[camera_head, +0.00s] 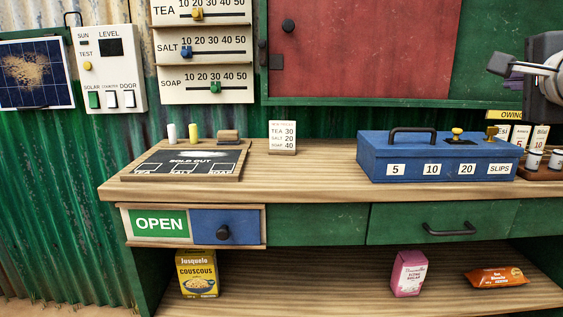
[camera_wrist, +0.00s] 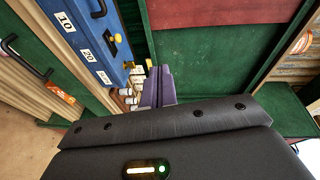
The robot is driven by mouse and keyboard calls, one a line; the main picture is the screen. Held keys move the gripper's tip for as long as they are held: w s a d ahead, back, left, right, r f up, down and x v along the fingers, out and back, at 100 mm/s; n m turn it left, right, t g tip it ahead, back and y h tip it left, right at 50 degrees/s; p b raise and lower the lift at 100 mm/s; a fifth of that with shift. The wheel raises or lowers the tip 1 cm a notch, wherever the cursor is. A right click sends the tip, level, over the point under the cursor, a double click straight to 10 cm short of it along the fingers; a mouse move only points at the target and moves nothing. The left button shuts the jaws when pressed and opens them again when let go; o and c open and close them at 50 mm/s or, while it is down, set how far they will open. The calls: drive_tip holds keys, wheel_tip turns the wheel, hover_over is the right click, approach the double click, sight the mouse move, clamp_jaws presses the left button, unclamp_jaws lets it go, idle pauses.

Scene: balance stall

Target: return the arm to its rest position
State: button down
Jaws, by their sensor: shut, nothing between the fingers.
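My gripper (camera_wrist: 159,76) shows in the wrist view with its purple-grey fingers together and nothing between them. It is raised in the air in front of the red and green back wall. In the head view my arm stands at the right edge, and a small purple part of the gripper (camera_head: 512,84) shows behind a light arm link. The rest of the gripper is hidden there.
A blue cash box (camera_head: 420,170) stands on the wooden counter (camera_head: 320,178), with small cups (camera_head: 534,160) on a tray to its right. Packets, including couscous (camera_head: 197,274), sit on the lower shelf.

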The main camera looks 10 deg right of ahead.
drive_tip(key=s+a+f+n+g+y, duration=0.1)
drive_tip(key=a+f+n+g+y, duration=0.45)
drive_tip(key=a+f+n, duration=1.1)
drive_tip(key=s+a+f+n+g, duration=0.1)
drive_tip(key=s+a+f, duration=0.2)
drive_tip(key=f, duration=0.5)
drive_tip(key=s+a+f+n+g, duration=0.2)
drive_tip(key=s+a+f, duration=0.1)
drive_tip(key=f, duration=0.4)
drive_tip(key=s+a+f+n+g, duration=0.1)
drive_tip(key=s+a+f, duration=0.3)
drive_tip(key=f, duration=0.4)
drive_tip(key=shift+s+f, duration=0.3)
drive_tip(key=shift+s, duration=0.05)
drive_tip(key=shift+g+y, duration=0.25)
